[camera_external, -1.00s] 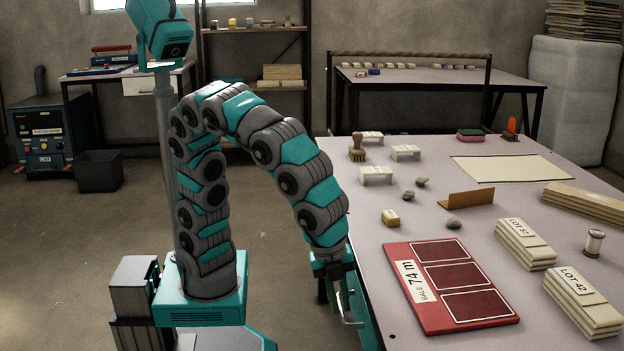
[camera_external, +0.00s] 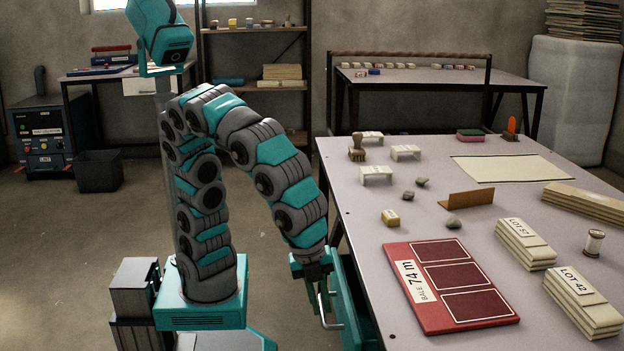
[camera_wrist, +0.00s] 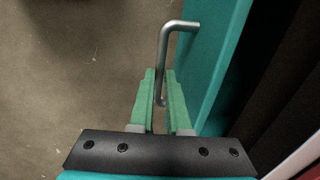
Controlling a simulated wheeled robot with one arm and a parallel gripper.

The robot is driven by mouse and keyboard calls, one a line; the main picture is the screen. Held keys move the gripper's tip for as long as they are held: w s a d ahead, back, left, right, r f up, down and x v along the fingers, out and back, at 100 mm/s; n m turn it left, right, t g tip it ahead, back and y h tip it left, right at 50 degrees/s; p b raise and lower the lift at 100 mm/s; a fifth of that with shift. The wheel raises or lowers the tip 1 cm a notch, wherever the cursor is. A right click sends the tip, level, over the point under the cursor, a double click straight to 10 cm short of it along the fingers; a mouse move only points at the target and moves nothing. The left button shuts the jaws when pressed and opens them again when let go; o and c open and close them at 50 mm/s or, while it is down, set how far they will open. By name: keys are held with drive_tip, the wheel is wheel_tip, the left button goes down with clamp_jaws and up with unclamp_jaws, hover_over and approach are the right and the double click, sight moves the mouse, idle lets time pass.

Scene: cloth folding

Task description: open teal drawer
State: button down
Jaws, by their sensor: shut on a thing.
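The teal drawer (camera_external: 345,300) is under the near left edge of the table and stands partly pulled out to the left. Its front also shows in the wrist view (camera_wrist: 215,65). A metal bar handle (camera_external: 323,308) is fixed to the drawer front; it also shows in the wrist view (camera_wrist: 163,52). My gripper (camera_external: 318,285) is at the handle, its two green fingers (camera_wrist: 160,90) shut around the bar. The dark space behind the drawer front shows at the right of the wrist view; its contents cannot be made out.
The table (camera_external: 360,215) above holds a red board (camera_external: 430,318), cloth stacks (camera_external: 525,243), small stones and stools. The red board lies close to the table edge by the drawer.

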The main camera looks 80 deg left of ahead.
drive_tip(key=s+b, duration=1)
drive_tip(key=s, duration=1.4)
drive_tip(key=shift+b, duration=0.35)
drive_tip(key=c, duration=0.9)
unclamp_jaws()
drive_tip(key=shift+r, duration=0.15)
drive_tip(key=r, duration=0.2)
drive_tip(key=s+r, duration=0.1)
drive_tip(key=r, duration=0.2)
drive_tip(key=r+p, duration=0.1)
drive_tip(key=r, duration=0.1)
drive_tip(key=shift+s+r, duration=0.15)
drive_tip(key=shift+r, duration=0.05)
